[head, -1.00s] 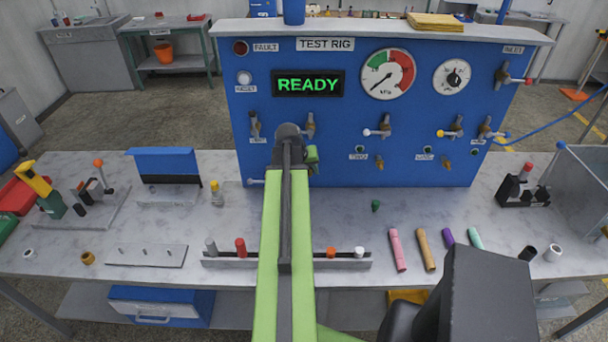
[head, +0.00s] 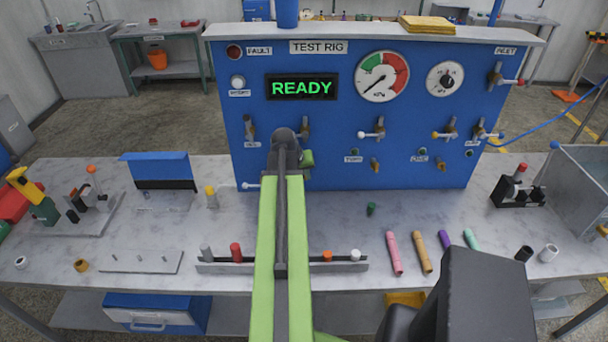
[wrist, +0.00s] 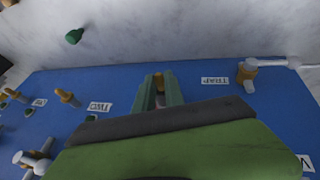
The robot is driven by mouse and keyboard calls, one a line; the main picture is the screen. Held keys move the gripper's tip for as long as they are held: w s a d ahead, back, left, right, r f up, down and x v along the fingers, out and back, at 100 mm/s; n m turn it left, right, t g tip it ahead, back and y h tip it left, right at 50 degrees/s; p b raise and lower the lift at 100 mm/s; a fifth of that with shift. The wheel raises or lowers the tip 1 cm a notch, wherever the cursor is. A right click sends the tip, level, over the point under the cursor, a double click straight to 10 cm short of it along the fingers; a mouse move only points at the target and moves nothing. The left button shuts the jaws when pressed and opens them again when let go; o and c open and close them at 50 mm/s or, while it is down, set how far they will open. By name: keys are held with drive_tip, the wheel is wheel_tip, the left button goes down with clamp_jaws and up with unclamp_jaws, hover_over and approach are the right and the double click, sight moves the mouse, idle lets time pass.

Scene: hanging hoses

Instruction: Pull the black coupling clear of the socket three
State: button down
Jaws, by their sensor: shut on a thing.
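My gripper (wrist: 158,92) is at the blue test rig panel, its two green fingers on either side of a small fitting. The fitting's brass-coloured end (wrist: 158,78) shows between the fingers. The rest of it is mostly hidden, so I cannot tell whether it is the black coupling or whether it still sits in a socket. In the head view my arm hides the fitting, and a green part of my gripper (head: 306,158) shows against the panel. I cannot read a label for socket three. A label reading TWO (wrist: 100,107) is beside my gripper.
Brass fittings (wrist: 67,97) and white-handled valves (head: 374,134) stick out of the panel (head: 330,115) close to my gripper. A green piece (head: 371,209) lies on the table below.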

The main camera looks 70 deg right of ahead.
drive_tip(key=shift+s+a, duration=0.2)
drive_tip(key=shift+a, duration=0.5)
idle(0.5)
drive_tip(key=a, duration=0.1)
drive_tip(key=s+a, duration=0.1)
drive_tip(key=a, duration=0.2)
drive_tip(key=shift+s, duration=0.3)
idle(0.3)
